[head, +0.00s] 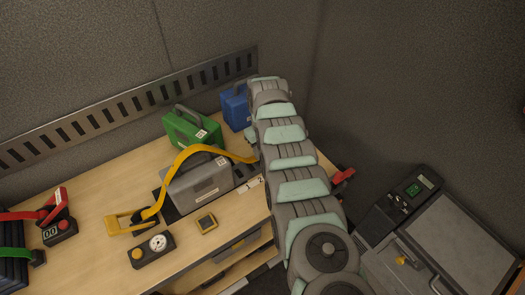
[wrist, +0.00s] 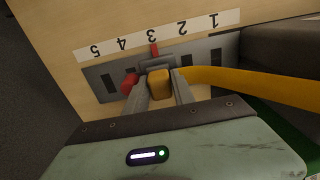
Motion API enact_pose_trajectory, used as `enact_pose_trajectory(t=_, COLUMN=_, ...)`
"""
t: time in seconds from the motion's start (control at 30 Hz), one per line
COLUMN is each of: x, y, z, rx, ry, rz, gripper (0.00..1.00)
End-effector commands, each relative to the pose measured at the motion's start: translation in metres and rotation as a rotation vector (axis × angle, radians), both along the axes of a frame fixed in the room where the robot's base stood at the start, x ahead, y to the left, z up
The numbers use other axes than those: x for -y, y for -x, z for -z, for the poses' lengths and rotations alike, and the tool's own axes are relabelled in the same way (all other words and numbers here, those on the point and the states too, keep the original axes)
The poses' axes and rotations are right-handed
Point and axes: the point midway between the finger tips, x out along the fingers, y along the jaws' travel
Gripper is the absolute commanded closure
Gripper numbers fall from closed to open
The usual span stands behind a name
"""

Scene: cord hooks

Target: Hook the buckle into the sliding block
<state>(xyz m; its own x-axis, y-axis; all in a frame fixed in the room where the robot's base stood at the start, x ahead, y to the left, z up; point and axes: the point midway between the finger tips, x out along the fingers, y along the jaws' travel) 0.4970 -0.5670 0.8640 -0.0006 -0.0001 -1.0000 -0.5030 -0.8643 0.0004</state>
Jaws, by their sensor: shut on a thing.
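My gripper (wrist: 160,80) is shut on the yellow buckle (wrist: 158,88) at the end of a yellow strap (wrist: 250,85). The grey sliding block (wrist: 158,62) sits on a slotted plate (wrist: 205,75), its red pointer (wrist: 154,49) at number 3 on the scale. The buckle is right in front of the block in the wrist view; I cannot tell whether they are hooked. In the head view the strap (head: 190,152) runs over a grey case (head: 200,188) to behind my arm, which hides my gripper, buckle and block.
A white number strip (wrist: 120,45) runs along the plate, with a red knob (wrist: 130,83) beside the block. A green case (head: 190,130) and a blue case (head: 236,108) stand behind.

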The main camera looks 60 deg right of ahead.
Motion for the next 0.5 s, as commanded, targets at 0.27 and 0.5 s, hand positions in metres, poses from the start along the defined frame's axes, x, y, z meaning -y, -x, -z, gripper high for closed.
enact_pose_trajectory(t=0.27, x=0.0001, y=-0.0002, z=0.0065, rx=0.001, ry=0.001, rz=0.0, gripper=1.0)
enact_pose_trajectory(t=0.5, x=0.0001, y=-0.0002, z=0.008, rx=0.001, ry=0.001, rz=0.0, gripper=0.62)
